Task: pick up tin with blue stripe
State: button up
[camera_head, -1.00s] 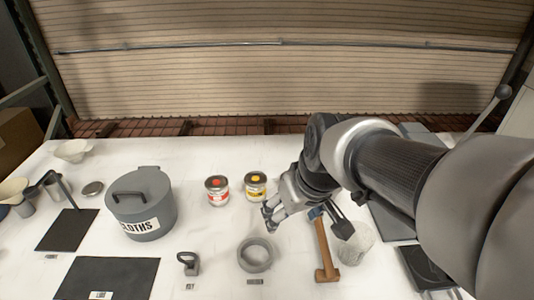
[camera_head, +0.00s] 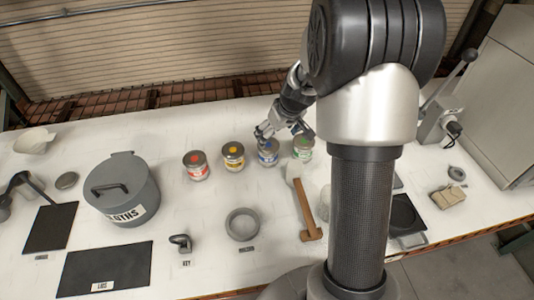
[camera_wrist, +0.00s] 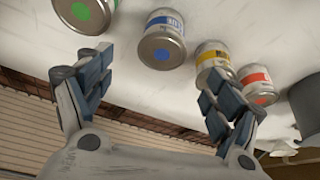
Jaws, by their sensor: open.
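The tin with the blue stripe (camera_head: 267,152) stands upright on the white table, third from the left in a row of tins. In the wrist view the blue tin (camera_wrist: 163,40) shows its lid with a blue dot and its blue label, ahead of and between the open fingers. My gripper (camera_head: 284,128) is open and empty at the blue tin, close to its upper part; the wrist view also shows the open fingers (camera_wrist: 155,95). I cannot tell whether a finger touches the tin.
A green tin (camera_head: 303,147) stands close on the right, a yellow tin (camera_head: 233,156) on the left, and a red tin (camera_head: 196,166) farther left.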

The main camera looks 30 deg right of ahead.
aim_at(269, 145)
jog(key=b+x, duration=0.1)
jog(key=x, duration=1)
jog(key=shift+w+a+b, duration=0.2)
jog(key=shift+b, duration=0.15)
jog(key=shift+r, duration=0.1)
jog(key=c, duration=1.3)
jog(key=shift+r, duration=0.15)
notch_tip(269, 145, up, 20)
jog(key=p, duration=0.4)
jog(key=shift+f+p, duration=0.2)
jog(key=shift+p, duration=0.1)
